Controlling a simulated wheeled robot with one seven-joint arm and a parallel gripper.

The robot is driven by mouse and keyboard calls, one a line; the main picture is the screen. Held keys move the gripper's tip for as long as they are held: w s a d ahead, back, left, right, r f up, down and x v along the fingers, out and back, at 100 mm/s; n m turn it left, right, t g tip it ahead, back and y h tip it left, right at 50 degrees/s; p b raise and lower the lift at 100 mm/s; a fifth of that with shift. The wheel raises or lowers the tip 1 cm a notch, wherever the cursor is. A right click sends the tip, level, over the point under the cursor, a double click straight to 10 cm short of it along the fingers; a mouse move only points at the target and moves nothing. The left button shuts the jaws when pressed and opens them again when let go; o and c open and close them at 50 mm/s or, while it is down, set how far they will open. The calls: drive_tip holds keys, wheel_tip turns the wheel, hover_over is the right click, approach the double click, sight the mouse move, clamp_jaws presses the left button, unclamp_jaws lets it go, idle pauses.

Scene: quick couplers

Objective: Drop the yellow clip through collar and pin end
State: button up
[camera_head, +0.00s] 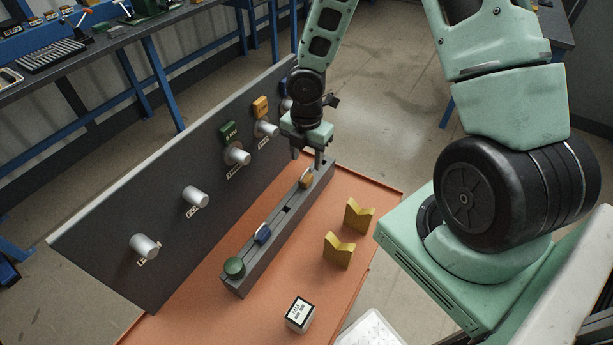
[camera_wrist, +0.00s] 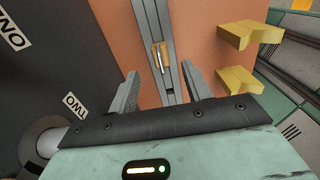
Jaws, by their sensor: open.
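The yellow clip (camera_head: 307,182), an amber block with a pale wire loop, sits in the far end of a long grey rack (camera_head: 262,262). It also shows in the wrist view (camera_wrist: 160,56), ahead of the fingers. My gripper (camera_head: 308,158) is open and empty above that end of the rack; in the wrist view its fingers (camera_wrist: 160,82) straddle the rack's line, apart from the clip. Silver cylindrical fittings stick out of a dark upright panel, including one (camera_head: 267,129) below an orange block (camera_head: 260,106). I cannot tell collar from pin end there.
The rack also holds a blue clip (camera_head: 262,234) and a green piece (camera_head: 235,267). Two yellow V-notched blocks (camera_head: 358,216) (camera_head: 338,251) and a labelled cube (camera_head: 299,314) stand on the orange tabletop (camera_head: 205,304). The dark panel (camera_head: 130,215) walls off the left side.

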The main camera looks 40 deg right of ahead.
sight(307, 170)
wheel_tip(307, 170, down, 7)
drive_tip(key=shift+f+b, duration=0.15)
drive_tip(key=shift+b, duration=0.65)
drive_tip(key=c, duration=1.1)
clamp_jaws()
